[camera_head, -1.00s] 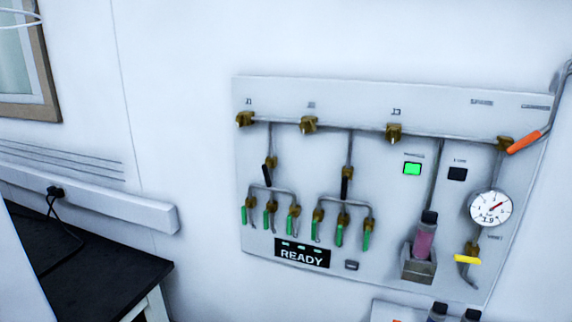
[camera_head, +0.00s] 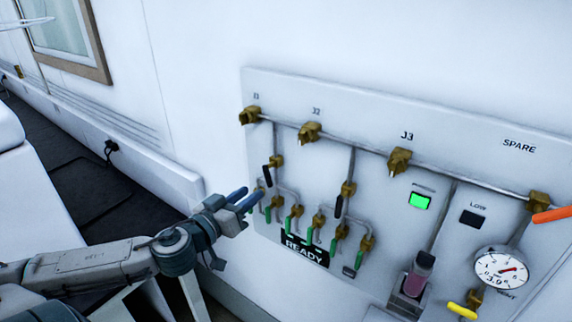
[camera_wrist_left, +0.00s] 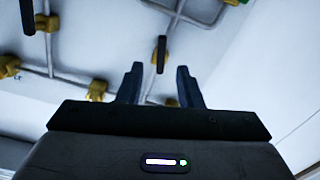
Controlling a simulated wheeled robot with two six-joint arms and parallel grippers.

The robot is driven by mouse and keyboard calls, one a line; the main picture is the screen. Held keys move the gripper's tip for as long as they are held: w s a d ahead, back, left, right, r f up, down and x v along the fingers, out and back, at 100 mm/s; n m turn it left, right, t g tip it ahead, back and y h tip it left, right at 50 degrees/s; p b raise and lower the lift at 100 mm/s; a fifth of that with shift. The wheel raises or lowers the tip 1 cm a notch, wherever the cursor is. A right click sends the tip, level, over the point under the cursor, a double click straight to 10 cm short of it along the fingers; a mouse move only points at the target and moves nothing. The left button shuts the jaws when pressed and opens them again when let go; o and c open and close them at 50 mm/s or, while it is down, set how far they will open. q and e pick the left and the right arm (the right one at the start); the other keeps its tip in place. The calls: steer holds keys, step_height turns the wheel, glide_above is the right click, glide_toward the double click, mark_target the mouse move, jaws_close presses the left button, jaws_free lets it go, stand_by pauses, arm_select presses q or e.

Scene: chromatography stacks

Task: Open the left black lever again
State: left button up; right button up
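The left black lever (camera_head: 268,176) hangs from a brass valve on the panel's left vertical pipe, leaning slightly left of the pipe. In the left wrist view a black lever (camera_wrist_left: 162,55), apparently this one, shows upright beyond the gap between my fingertips. The right black lever (camera_head: 339,206) hangs on the second pipe, roughly in line with it. My left gripper (camera_head: 246,198) is at the panel's left edge, just left of and below the left black lever. Its fingers (camera_wrist_left: 160,84) are open with nothing held, and contact with the lever is not visible. My right gripper is out of view.
Several green levers (camera_head: 289,223) hang below the black ones, close to my left gripper. The READY display (camera_head: 304,250) sits beneath them. A pressure gauge (camera_head: 500,271), yellow lever (camera_head: 462,311) and orange lever (camera_head: 552,215) are at right. The wall (camera_head: 205,110) left of the panel is clear.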

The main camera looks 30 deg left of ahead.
mark_target(266, 180)
arm_select(q)
steer(key=w, duration=0.3)
steer(key=shift+w+r+b, duration=0.1)
steer(key=shift+b, duration=0.3)
steer(key=shift+w, duration=0.7)
steer(key=shift+w+d+p, duration=0.15)
steer(key=shift+w+p, duration=0.35)
steer(key=shift+w, duration=0.95)
steer(key=shift+w+d+p, duration=0.15)
steer(key=shift+w+p, duration=0.3)
steer(key=shift+w, duration=1)
